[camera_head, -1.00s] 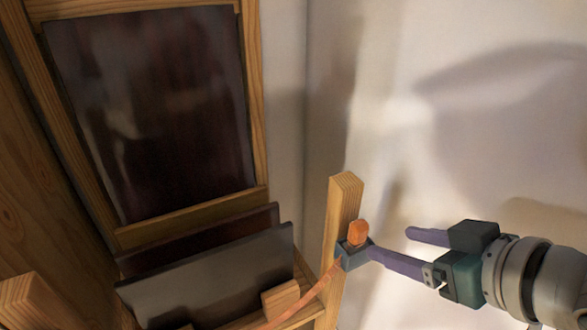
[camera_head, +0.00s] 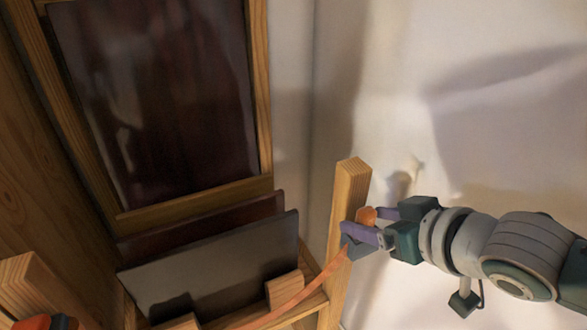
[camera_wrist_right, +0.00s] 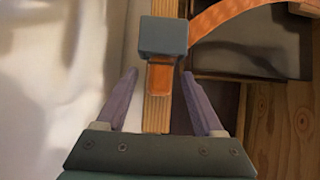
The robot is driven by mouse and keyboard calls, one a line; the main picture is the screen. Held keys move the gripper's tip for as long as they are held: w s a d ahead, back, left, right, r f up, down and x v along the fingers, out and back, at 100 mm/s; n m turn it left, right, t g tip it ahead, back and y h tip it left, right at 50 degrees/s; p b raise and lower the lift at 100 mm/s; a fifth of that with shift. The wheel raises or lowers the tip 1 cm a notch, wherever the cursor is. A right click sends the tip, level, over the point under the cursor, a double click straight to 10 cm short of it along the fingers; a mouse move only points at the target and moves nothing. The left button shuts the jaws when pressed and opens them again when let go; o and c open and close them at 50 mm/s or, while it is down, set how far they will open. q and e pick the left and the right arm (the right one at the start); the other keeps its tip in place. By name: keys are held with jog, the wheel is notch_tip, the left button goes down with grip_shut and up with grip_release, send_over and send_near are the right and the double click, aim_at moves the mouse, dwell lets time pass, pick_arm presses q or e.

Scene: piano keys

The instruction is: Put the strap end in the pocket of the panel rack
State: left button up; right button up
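The orange strap (camera_head: 305,292) runs from the lower middle up to a blue-grey block (camera_head: 358,248) at the wooden post (camera_head: 347,200) on the rack's right. An orange end piece (camera_head: 367,214) sticks out beside the block. My right gripper (camera_head: 363,226) is at this end piece. In the right wrist view its two purple fingers are spread, one on each side of the orange end piece (camera_wrist_right: 160,82), with gaps on both sides. The panel rack (camera_head: 312,303) holds a grey panel (camera_head: 215,268) and a dark red panel (camera_head: 200,226). I cannot tell which part is the pocket. My left gripper is not in view.
A wood-framed dark panel (camera_head: 155,100) stands behind the rack. A second post (camera_head: 28,283) at lower left has an orange and dark piece (camera_head: 33,322) near it. The pale wall (camera_head: 500,60) is at the right, with free room before it.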

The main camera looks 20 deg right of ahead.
grip_shut()
dwell(0.3)
jog(key=shift+r, duration=0.15)
